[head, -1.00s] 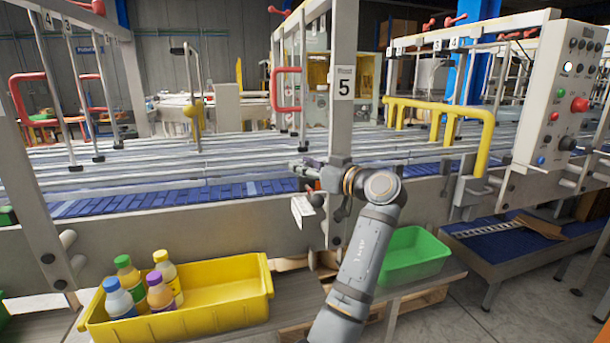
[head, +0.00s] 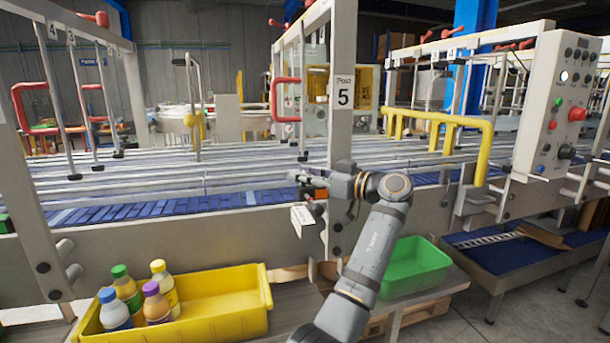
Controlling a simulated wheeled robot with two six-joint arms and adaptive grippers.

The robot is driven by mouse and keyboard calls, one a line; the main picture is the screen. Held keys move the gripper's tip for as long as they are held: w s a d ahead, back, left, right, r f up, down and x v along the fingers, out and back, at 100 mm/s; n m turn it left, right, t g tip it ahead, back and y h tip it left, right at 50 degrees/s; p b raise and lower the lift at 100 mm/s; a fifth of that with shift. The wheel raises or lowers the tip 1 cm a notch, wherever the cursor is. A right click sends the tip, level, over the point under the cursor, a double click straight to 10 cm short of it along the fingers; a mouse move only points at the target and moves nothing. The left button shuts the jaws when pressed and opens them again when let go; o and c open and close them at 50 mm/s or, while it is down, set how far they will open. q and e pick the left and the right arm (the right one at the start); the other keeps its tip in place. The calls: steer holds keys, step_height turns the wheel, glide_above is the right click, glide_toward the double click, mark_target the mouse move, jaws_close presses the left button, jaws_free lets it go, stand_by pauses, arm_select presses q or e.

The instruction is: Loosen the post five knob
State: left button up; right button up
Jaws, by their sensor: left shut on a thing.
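The post labelled "Post 5" (head: 343,97) stands upright on the near side of the conveyor. My left gripper (head: 311,183) is at the lower part of this post, level with the conveyor's near rail, its fingers pointing left. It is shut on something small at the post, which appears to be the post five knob. My right gripper is not in view.
A yellow bin (head: 262,318) with several bottles stands below at the left. A green bin (head: 413,283) stands below at the right. A yellow guard rail (head: 481,150) and a control panel (head: 548,105) are to the right. The conveyor (head: 120,212) runs behind the post.

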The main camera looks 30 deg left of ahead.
arm_select(q)
steer(key=o, duration=1.1)
steer(key=shift+r, duration=0.1)
steer(key=shift+o, duration=0.4)
steer(key=shift+s+a, duration=0.1)
steer(key=shift+s, duration=0.05)
steer(key=d, duration=0.8)
